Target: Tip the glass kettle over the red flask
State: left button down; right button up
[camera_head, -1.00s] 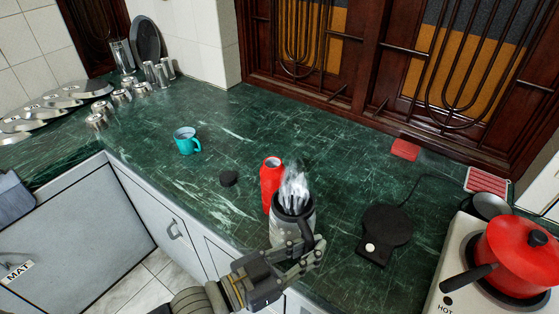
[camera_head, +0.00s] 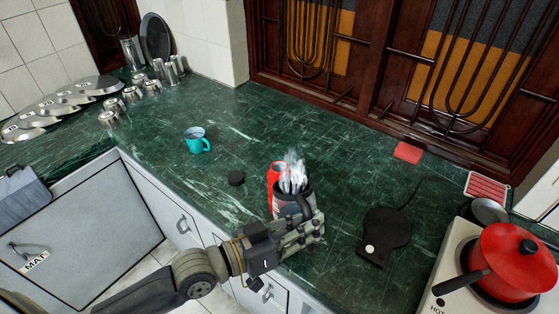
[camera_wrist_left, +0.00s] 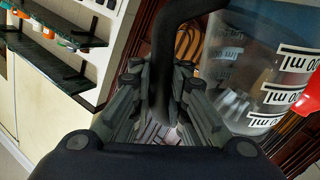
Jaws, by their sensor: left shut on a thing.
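The glass kettle (camera_head: 281,205) is in the middle of the head view, near the counter's front edge, with white steam above its open dark rim. In the left wrist view the kettle's clear wall (camera_wrist_left: 245,75) with ml marks fills the right side. My left gripper (camera_head: 312,225) is shut on the kettle's dark handle (camera_wrist_left: 165,50). The red flask (camera_head: 275,172) stands just behind and left of the kettle, which hides its lower part. A red patch, likely the flask, shows at the wrist view's right edge. I cannot tell the kettle's exact tilt or whether they touch. My right gripper is not in view.
A black kettle base (camera_head: 385,235) lies to the right. A stove with a red pot (camera_head: 512,262) is at far right. Steel cups stand at far left.

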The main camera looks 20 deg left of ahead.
aim_at(302, 196)
pick_arm(q)
jog(key=w+r+n+p, duration=0.1)
jog(key=w+a+r+n+p, duration=0.1)
jog(key=r, duration=0.1)
jog(key=w+a+r+n+p, duration=0.1)
jog(key=r, duration=0.1)
jog(key=shift+w+a+g, duration=0.15)
jog(key=shift+w+g, duration=0.05)
jog(key=shift+g, duration=0.2)
jog(key=shift+w+a+r+n+g+p, duration=0.2)
jog(key=shift+w+r+n+p, duration=0.15)
jog(key=shift+r+p, duration=0.2)
jog(key=shift+w+a+r+n+g+p, duration=0.1)
jog(key=shift+w+a+r+n+p, duration=0.15)
jog(key=shift+r+n+p, duration=0.3)
jog(key=shift+f, duration=0.1)
jog(key=shift+w, duration=0.1)
jog(key=shift+w+a+r+n+p, duration=0.15)
jog(key=shift+r+n+p, duration=0.1)
jog(key=shift+r, duration=0.2)
jog(key=shift+w+a+r+n+p, duration=0.15)
jog(key=shift+r+n+p, duration=0.1)
jog(key=shift+r, duration=0.15)
jog(key=shift+w+a+r+n+g+p, duration=0.25)
jog(key=shift+w+r+n+g+p, duration=0.2)
jog(key=shift+r+n+p, duration=0.2)
jog(key=shift+w+a+r+n, duration=0.2)
jog(key=shift+w+r+n, duration=0.05)
jog(key=shift+w+r, duration=0.1)
dwell(0.9)
